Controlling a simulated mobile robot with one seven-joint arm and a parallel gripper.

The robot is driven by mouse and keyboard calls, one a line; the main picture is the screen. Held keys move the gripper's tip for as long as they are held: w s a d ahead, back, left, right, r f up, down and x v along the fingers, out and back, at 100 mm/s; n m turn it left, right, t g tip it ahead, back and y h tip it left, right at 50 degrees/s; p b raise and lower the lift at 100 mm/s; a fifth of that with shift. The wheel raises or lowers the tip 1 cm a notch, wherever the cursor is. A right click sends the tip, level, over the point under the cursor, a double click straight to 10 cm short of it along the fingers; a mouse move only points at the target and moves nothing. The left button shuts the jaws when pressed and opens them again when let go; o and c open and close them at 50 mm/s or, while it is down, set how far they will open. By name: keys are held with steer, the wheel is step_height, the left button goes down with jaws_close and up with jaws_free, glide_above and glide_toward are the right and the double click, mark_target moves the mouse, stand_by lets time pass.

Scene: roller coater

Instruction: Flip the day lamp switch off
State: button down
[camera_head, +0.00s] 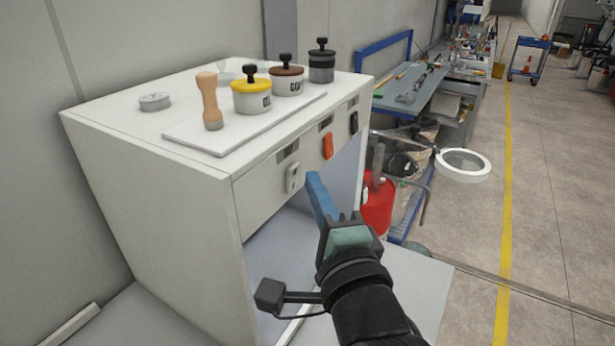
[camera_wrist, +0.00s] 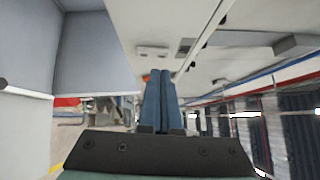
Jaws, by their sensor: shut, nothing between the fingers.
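Three rocker switches sit in a row on the white cabinet's front panel in the head view: a light grey one (camera_head: 292,178), an orange one (camera_head: 328,146) and a black one (camera_head: 354,122). A small dark label is above each; I cannot read which is the day lamp. My gripper (camera_head: 314,177) has its blue fingers shut and empty. In the head view its tips appear just right of the grey switch and below the orange one, with no clear contact. The wrist view shows the fingers together (camera_wrist: 159,74), pointing toward the panel; a bit of orange shows beside the tips.
The white cabinet (camera_head: 130,175) carries a wooden-handled tool (camera_head: 210,102), yellow-lidded (camera_head: 252,97), brown-lidded (camera_head: 287,82) and dark (camera_head: 321,66) jars, and a grey disc (camera_head: 155,102). Below the panel it is open. A red canister (camera_head: 377,205) and a white ring lamp (camera_head: 462,178) are right.

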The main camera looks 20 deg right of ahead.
steer(key=shift+w+a+r, duration=0.1)
steer(key=shift+w+a, duration=0.3)
steer(key=shift+w, duration=0.1)
steer(key=shift+r, duration=0.1)
steer(key=p, duration=0.2)
steer(key=shift+w+a+r+n+g+p, duration=0.2)
steer(key=shift+w+r+n+g+p, duration=0.1)
steer(key=shift+r+p, duration=0.1)
steer(key=shift+s+f+b, duration=0.15)
steer(key=shift+f+b, duration=0.25)
steer(key=shift+b, duration=0.05)
steer(key=shift+d, duration=0.1)
